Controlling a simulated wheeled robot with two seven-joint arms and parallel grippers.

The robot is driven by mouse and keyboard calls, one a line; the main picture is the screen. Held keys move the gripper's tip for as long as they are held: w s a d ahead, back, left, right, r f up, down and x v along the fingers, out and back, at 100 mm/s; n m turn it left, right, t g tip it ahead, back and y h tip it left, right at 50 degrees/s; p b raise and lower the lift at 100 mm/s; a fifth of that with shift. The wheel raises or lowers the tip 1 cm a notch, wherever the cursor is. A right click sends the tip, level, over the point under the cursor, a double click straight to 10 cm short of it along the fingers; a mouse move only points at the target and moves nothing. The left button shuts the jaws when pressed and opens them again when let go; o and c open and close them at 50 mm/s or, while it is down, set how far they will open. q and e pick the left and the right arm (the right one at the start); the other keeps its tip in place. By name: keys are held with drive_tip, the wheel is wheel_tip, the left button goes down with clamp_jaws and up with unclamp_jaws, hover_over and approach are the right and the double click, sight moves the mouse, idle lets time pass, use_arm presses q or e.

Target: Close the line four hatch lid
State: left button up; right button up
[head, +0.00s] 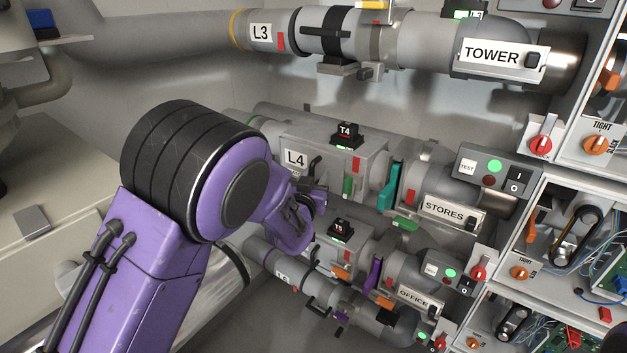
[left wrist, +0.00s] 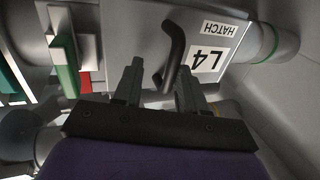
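The line four hatch lid (head: 325,150) is the grey front of the box on the L4 pipe, in the middle of the head view. It also shows upside down in the left wrist view (left wrist: 145,30), with its L4 HATCH label (left wrist: 209,60) and a bent black handle (left wrist: 174,48). I cannot tell how far the lid stands open. My left gripper (head: 314,200) is just below and in front of the lid. In the left wrist view its two fingers (left wrist: 160,70) are apart, with the handle between or just beyond their tips. My right gripper is not in view.
The L3 pipe (head: 413,38) runs above and the L5 box (head: 335,250) sits close below my gripper. A green lever (head: 348,186) and a teal plate (head: 389,185) stick out right of the lid. Control panels (head: 495,172) line the right side.

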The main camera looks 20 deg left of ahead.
use_arm(q)
drive_tip(key=s+d+b, duration=0.1)
drive_tip(key=s, duration=0.9)
drive_tip(key=shift+s+d+b, duration=0.15)
drive_tip(key=shift+s+b, duration=0.1)
drive_tip(key=shift+b, duration=0.15)
drive_tip(key=shift+f, duration=0.1)
